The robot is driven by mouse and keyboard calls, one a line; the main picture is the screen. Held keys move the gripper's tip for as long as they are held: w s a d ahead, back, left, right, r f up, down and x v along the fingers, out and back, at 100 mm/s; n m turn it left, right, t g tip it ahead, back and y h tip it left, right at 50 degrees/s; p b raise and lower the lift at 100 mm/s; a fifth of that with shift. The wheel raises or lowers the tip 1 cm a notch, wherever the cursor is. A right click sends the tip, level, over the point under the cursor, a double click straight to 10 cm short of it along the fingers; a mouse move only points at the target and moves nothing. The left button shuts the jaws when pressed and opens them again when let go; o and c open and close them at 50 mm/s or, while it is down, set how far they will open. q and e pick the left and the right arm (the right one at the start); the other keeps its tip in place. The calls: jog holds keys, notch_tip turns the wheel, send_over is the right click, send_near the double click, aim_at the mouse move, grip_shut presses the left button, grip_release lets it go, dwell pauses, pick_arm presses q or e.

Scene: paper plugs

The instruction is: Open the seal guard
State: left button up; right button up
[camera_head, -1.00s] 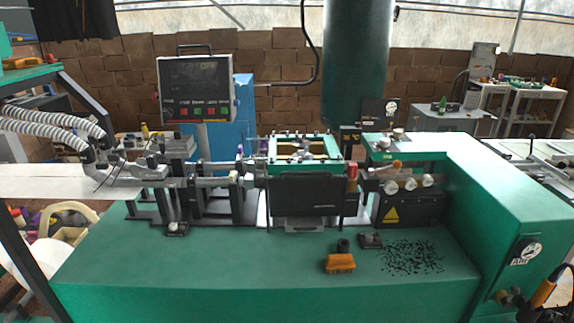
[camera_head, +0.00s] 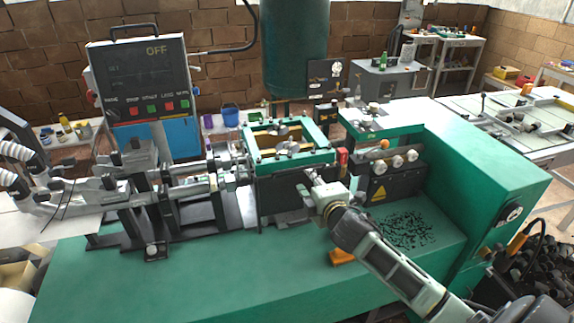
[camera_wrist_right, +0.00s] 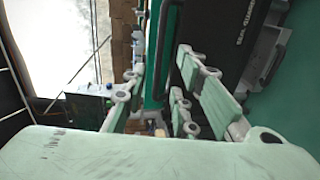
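The seal guard appears to be the black panel (camera_head: 278,197) on the front of the green-framed unit at the machine's middle; it hangs upright below the green frame (camera_head: 262,160). My right gripper (camera_head: 308,192) is at the panel's right front side and partly covers it. In the right wrist view, the black panel with white lettering (camera_wrist_right: 222,35) fills the upper right. My right gripper (camera_wrist_right: 158,75) shows there with its green-padded fingers spread apart. A green bar (camera_wrist_right: 160,55) shows between the fingers; I cannot tell if they touch it. My left gripper is not in view.
A control panel (camera_head: 145,80) reading OFF stands at the back left. A red-topped part (camera_head: 342,158) is close to my right gripper. An orange brush (camera_head: 342,257) is partly hidden under my right arm. Dark bits (camera_head: 408,230) lie on the green table. The table's front left is clear.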

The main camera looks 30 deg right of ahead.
aim_at(302, 169)
jog(key=p+x, duration=0.1)
jog(key=x, duration=0.5)
jog(key=shift+w+r, duration=0.1)
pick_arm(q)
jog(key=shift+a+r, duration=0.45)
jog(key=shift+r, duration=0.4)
pick_arm(e)
jog(key=shift+w+d, duration=0.15)
jog(key=shift+w, duration=0.5)
grip_shut()
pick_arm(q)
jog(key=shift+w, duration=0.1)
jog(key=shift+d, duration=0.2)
pick_arm(e)
jog(key=shift+f, duration=0.25)
